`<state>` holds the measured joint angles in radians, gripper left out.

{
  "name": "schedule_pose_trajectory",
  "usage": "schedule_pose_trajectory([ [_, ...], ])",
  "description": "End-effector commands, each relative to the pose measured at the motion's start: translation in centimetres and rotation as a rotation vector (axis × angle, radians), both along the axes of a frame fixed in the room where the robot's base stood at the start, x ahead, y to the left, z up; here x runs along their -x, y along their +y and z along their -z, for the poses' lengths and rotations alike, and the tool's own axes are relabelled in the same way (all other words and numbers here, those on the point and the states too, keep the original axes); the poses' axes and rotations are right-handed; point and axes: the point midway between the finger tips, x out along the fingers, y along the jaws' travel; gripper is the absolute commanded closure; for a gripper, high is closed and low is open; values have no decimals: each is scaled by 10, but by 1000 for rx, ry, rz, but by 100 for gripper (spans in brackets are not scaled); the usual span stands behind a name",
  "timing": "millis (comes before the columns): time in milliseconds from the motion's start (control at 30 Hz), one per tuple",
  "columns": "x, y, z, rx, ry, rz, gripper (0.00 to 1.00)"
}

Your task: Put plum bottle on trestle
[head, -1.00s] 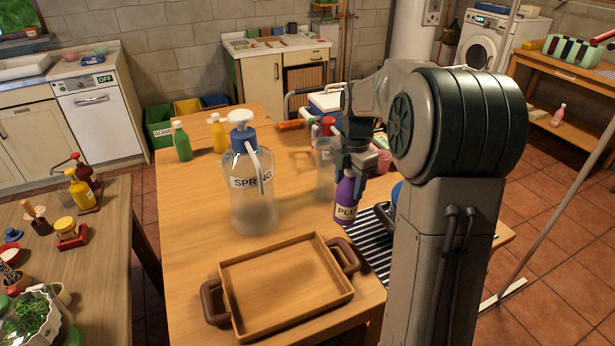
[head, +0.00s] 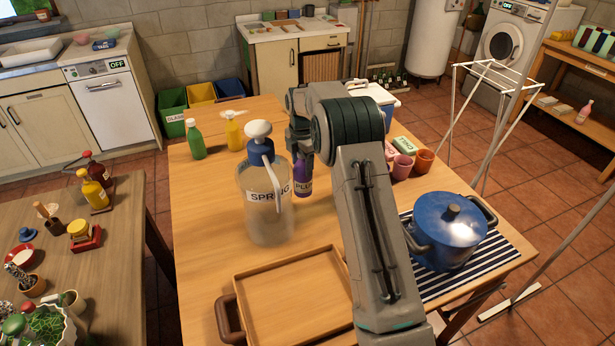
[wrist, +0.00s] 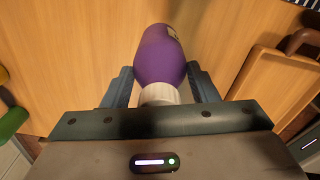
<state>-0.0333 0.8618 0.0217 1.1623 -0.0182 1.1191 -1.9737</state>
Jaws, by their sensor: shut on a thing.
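The plum bottle (head: 303,177), purple with a label partly reading "PLU", hangs upright in my gripper (head: 302,148) over the middle wooden table (head: 205,215). I cannot tell which surface is called the trestle.
A wooden tray (head: 240,289) lies in front. A blue pot (head: 448,235) stands on a striped cloth (head: 500,252) at the right. Cups (head: 402,167) sit behind it. Green (head: 194,140) and yellow (head: 233,132) bottles stand far left. Bare wood lies left of the spring bottle.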

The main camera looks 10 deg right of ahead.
Motion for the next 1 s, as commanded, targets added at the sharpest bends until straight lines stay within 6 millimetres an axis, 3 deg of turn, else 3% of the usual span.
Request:
schedule_pose_trajectory([
  [467, 0, 0, 50, 0, -1, -1, 97],
  [833, 0, 0, 56, 0, -3, -1, 97],
  [867, 0, 0, 56, 0, -2, -1, 38],
  [900, 0, 0, 55, 0, -1, -1, 27],
  [1000, 0, 0, 55, 0, -1, -1, 25],
])
